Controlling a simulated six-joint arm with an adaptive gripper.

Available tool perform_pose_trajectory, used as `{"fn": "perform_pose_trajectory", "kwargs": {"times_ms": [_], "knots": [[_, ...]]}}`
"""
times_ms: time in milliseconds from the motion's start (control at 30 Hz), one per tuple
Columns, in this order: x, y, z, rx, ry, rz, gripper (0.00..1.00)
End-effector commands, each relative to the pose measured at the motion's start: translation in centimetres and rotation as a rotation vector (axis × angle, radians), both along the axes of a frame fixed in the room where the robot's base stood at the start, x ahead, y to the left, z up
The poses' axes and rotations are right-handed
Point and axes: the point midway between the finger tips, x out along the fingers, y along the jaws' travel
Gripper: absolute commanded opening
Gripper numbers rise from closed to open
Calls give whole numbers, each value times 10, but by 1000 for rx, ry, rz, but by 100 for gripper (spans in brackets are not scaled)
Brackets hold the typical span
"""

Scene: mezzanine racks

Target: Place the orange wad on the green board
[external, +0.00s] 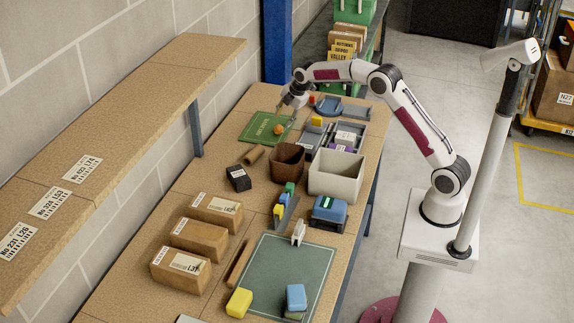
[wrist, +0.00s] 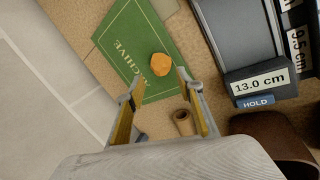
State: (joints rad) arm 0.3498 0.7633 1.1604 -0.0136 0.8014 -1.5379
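The orange wad (external: 279,129) lies on the green board (external: 258,127), close to the board's right side. In the wrist view the wad (wrist: 160,64) shows as a small lumpy orange ball on the green board (wrist: 128,42), which has "ARCHIVE" printed on it. My gripper (external: 291,107) is over the board's far right part. In the wrist view my gripper (wrist: 155,86) has its two fingers spread apart with nothing between them. The wad shows past the fingertips, apart from them. The exact height of the fingers above the board is hard to tell.
A brown roll (wrist: 183,122) lies beside the board. To the right are a grey gauge block marked "13.0 cm" (wrist: 262,84), a brown bin (external: 287,161) and a white bin (external: 336,175). A wall is at the left. A small black box (external: 238,178) stands nearer the camera.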

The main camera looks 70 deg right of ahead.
Motion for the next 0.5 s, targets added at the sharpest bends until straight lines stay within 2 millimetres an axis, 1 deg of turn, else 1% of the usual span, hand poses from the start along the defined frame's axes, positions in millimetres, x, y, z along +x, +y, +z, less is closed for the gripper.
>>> {"fn": "perform_pose_trajectory", "kwargs": {"times_ms": [33,200,400,500], "knots": [[-2,1,8,-1,-3,0,37],[-11,5,29,-1,-2,0,37],[-19,8,48,0,-1,0,37],[-21,9,53,0,-1,0,37]]}}
